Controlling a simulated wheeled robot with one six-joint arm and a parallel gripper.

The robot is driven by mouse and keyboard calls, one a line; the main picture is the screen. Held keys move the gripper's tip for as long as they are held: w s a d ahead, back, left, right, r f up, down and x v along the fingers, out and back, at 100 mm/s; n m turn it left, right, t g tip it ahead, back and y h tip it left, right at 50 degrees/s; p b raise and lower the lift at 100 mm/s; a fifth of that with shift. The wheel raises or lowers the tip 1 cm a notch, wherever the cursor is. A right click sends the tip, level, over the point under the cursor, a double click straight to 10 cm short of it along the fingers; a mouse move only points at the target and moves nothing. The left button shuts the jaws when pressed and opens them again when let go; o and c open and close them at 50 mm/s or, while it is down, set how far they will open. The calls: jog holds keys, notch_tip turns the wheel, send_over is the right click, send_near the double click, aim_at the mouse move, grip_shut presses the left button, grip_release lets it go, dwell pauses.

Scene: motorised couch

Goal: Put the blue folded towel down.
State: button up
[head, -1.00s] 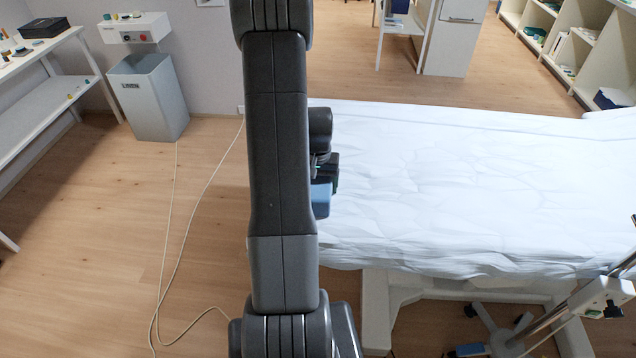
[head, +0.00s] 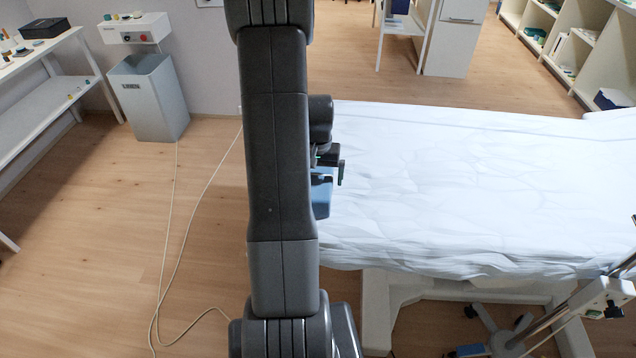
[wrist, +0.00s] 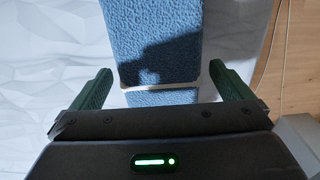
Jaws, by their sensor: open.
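The blue folded towel (wrist: 158,38) lies on the white sheet of the couch (head: 470,190), near the couch's left end. In the wrist view it has a pale band across it, and its far end runs out of the frame. My gripper (wrist: 160,88) is open, with one green-padded finger on each side of the towel's near end and a gap to both. In the head view my arm hides most of the towel; a blue edge (head: 321,198) shows beside it, just below my gripper (head: 335,172).
A grey bin (head: 150,97) stands on the floor at the left, with a cable running from it. A white table (head: 50,95) is at the far left. A wheeled stand (head: 580,310) is at the lower right. The rest of the couch top is clear.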

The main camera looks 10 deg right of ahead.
notch_tip(320, 180, up, 9)
jog(key=shift+f, duration=0.15)
dwell(0.5)
